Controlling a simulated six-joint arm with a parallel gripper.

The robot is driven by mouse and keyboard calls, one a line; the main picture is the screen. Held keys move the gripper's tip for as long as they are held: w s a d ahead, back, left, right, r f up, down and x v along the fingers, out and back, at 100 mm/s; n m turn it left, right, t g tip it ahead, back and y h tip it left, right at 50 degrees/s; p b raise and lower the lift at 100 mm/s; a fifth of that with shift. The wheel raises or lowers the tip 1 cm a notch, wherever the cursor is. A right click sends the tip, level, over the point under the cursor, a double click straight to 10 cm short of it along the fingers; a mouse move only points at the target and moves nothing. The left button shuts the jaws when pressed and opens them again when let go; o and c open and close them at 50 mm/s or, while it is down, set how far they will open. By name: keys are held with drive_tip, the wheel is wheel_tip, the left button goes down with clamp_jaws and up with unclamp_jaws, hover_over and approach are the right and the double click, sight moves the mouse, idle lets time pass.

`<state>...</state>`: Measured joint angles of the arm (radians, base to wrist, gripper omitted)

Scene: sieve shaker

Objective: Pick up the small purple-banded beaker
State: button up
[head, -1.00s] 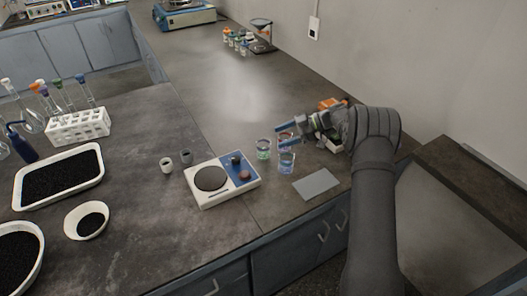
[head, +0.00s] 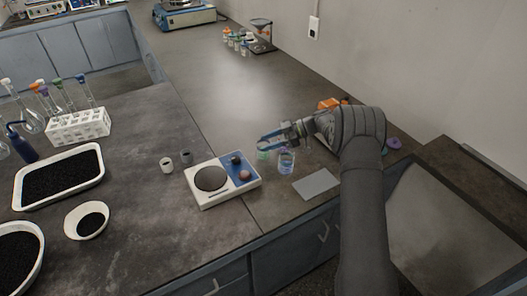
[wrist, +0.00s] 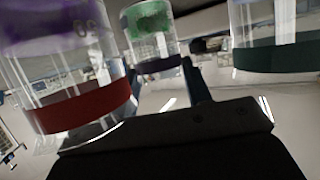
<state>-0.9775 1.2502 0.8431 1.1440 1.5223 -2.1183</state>
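In the wrist view a clear beaker with green contents and a purple band (wrist: 155,62) stands ahead, lined up with the gap between my fingers. In the head view the green-filled beaker (head: 263,155) shows partly below my fingers; its band cannot be made out. My gripper (head: 263,142) is open, its two blue fingers apart, close to that beaker. The fingers also show in the wrist view (wrist: 163,76), with no contact visible. A red-banded beaker with purple contents (wrist: 85,105) is close on the left. A dark-green-banded beaker (wrist: 275,57) is on the right.
A grey flat pad (head: 316,184) lies at the bench's front edge.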

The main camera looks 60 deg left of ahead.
drive_tip(key=shift+r, duration=0.15)
drive_tip(key=shift+c, duration=0.3)
wheel_tip(320, 180, up, 15)
idle(1.2)
drive_tip(key=shift+a, duration=0.15)
idle(0.3)
